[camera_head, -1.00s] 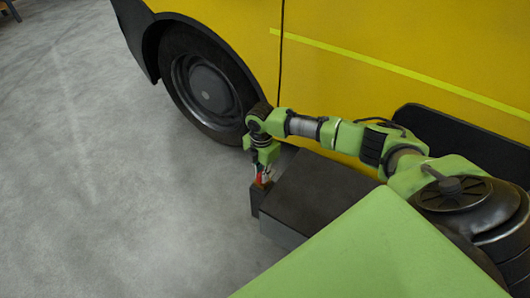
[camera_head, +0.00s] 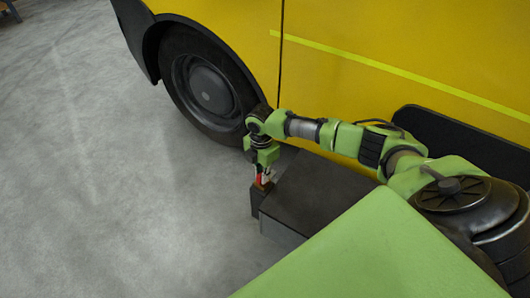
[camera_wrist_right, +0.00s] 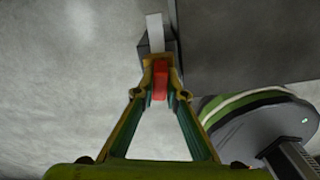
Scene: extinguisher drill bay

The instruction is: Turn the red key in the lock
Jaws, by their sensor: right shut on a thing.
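The red key (camera_head: 258,180) is between the fingers of my right gripper (camera_head: 263,178), which is shut on it and points down. In the right wrist view the red key (camera_wrist_right: 160,80) shows between the two fingertips (camera_wrist_right: 160,90). Right below the fingers is a small dark block (camera_head: 262,205), apparently the lock, at the left end of a larger black box. The key's lower end is hidden, so I cannot tell how deep it sits. My left gripper is not in view.
The black box (camera_head: 325,195) stands beside the yellow vehicle (camera_head: 400,60), close to its black wheel (camera_head: 207,88). My right arm passes above the box.

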